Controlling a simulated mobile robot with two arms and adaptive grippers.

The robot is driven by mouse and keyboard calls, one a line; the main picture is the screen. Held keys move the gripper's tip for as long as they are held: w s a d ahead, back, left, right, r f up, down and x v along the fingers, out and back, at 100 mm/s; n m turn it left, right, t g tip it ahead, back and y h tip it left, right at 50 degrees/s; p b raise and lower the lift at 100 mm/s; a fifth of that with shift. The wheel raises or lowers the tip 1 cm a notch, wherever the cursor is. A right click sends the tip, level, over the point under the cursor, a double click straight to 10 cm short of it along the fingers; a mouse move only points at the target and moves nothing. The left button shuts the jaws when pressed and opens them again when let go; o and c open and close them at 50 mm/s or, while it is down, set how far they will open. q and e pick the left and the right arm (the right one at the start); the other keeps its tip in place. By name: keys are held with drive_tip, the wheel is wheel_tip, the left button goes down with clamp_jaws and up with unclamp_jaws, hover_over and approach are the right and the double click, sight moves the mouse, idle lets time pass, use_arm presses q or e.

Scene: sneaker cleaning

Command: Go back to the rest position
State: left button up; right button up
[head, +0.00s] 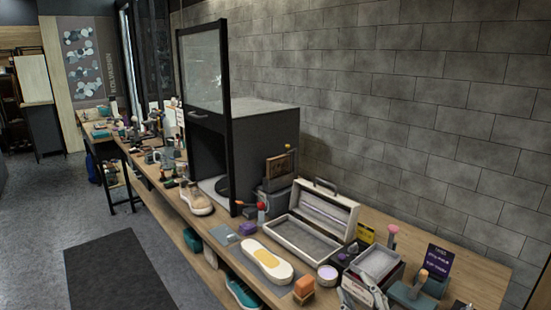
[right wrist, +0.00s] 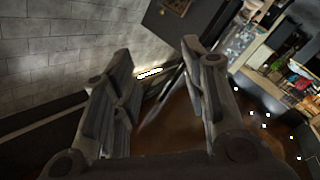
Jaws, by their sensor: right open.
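My right gripper (head: 364,290) shows at the bottom edge of the head view, in front of the small box at the bench's near end. In the right wrist view its two fingers (right wrist: 158,62) stand apart with nothing between them. My left gripper is in neither view. A tan sneaker (head: 199,201) with a white sole stands on the wooden bench (head: 447,254), in front of the black cabinet. A white sole-shaped piece with a yellow patch (head: 265,262) lies nearer, left of my right gripper.
An open case (head: 312,222) and a black cabinet (head: 262,136) with its glass door raised stand along the brick wall. A brush (head: 303,290), a round tin (head: 327,275) and a grey box (head: 379,262) crowd my right gripper.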

drive_tip(key=s+d+f+m+g+h, duration=0.35)
drive_tip(key=s+f+g, duration=0.2)
drive_tip(key=f, duration=0.35)
drive_tip(key=s+f+m+g+y, duration=0.1)
drive_tip(key=s+f+m+g, duration=0.1)
drive_tip(key=s+f+g, duration=0.65)
drive_tip(key=s+f+m+g+y, duration=0.1)
drive_tip(key=s+f, duration=0.4)
drive_tip(key=s, duration=0.9)
wheel_tip(320, 180, down, 26)
drive_tip(key=s+g, duration=0.1)
drive_tip(key=s, duration=0.1)
drive_tip(key=s+d+f+g, duration=0.1)
drive_tip(key=s+d+f, duration=0.1)
drive_tip(key=s+f, duration=1.3)
drive_tip(key=shift+s+d+f, duration=0.15)
drive_tip(key=shift+s+d, duration=0.15)
drive_tip(key=shift+s, duration=0.3)
drive_tip(key=shift+h, duration=0.25)
